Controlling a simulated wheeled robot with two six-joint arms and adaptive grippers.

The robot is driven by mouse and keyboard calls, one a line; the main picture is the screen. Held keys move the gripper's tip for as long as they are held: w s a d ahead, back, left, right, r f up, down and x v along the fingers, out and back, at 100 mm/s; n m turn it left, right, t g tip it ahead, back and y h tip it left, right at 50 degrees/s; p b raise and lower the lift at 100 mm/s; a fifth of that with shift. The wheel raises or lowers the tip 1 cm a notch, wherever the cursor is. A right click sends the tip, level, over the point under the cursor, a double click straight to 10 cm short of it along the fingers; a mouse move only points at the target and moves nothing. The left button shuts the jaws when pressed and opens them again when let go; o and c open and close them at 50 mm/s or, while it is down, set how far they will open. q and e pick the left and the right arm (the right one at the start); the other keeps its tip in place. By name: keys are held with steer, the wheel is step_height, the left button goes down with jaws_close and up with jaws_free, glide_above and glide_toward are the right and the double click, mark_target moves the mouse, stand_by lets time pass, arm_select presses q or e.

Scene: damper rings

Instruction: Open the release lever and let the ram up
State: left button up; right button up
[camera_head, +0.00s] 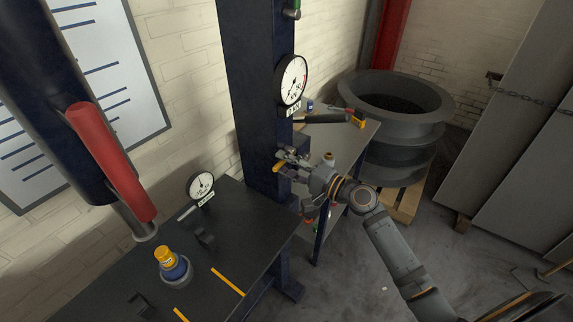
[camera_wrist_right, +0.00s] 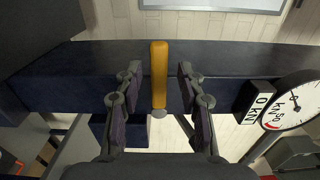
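The release lever shows as a yellow-orange handle (camera_wrist_right: 159,72) on the dark blue press column in the right wrist view; its yellow end (camera_head: 279,167) also shows in the head view. My right gripper (camera_wrist_right: 159,78) is open, with a finger on each side of the handle and a visible gap on both sides. In the head view my right gripper (camera_head: 288,160) is at the column, partly covering the lever. A dark blue cylinder (camera_head: 62,95) with a silver rod end (camera_head: 145,235), seemingly the ram, hangs at the left above the bench. My left gripper is not in view.
A round gauge (camera_head: 293,80) with a "0 kN" label is on the column (camera_head: 250,90). The dark bench (camera_head: 120,275) holds a dial gauge (camera_head: 200,186) and a blue-and-yellow part (camera_head: 172,263). A side table (camera_head: 345,150) and stacked grey rings (camera_head: 398,100) stand behind.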

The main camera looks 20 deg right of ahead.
steer(key=v, duration=0.7)
stand_by(0.3)
steer(key=shift+s+d, duration=0.2)
steer(key=s+d+f+n+g+h, duration=0.1)
steer(key=d+f+h, duration=0.3)
steer(key=f, duration=0.7)
steer(key=s+d+f+g+h, duration=0.1)
steer(key=s+d+f+h, duration=0.1)
steer(key=d+f, duration=0.65)
steer(key=s+d+f+n+g+h, duration=0.1)
steer(key=d+f+h, duration=0.2)
steer(key=f, duration=1)
steer(key=s+a+f+n+g+h, duration=0.1)
steer(key=s+f+n+g+h, duration=0.4)
steer(key=s+f, duration=1.55)
steer(key=s+a+f+n+g+y, duration=0.1)
steer(key=s+a+f, duration=0.3)
steer(key=s, duration=0.4)
steer(key=s+a+f+n+g+y, duration=0.1)
steer(key=s+a+f+n+g, duration=0.2)
steer(key=s, duration=0.5)
steer(key=shift+s+a+f+g, duration=0.3)
steer(key=shift+a+f+g, duration=0.1)
steer(key=shift+g, duration=0.1)
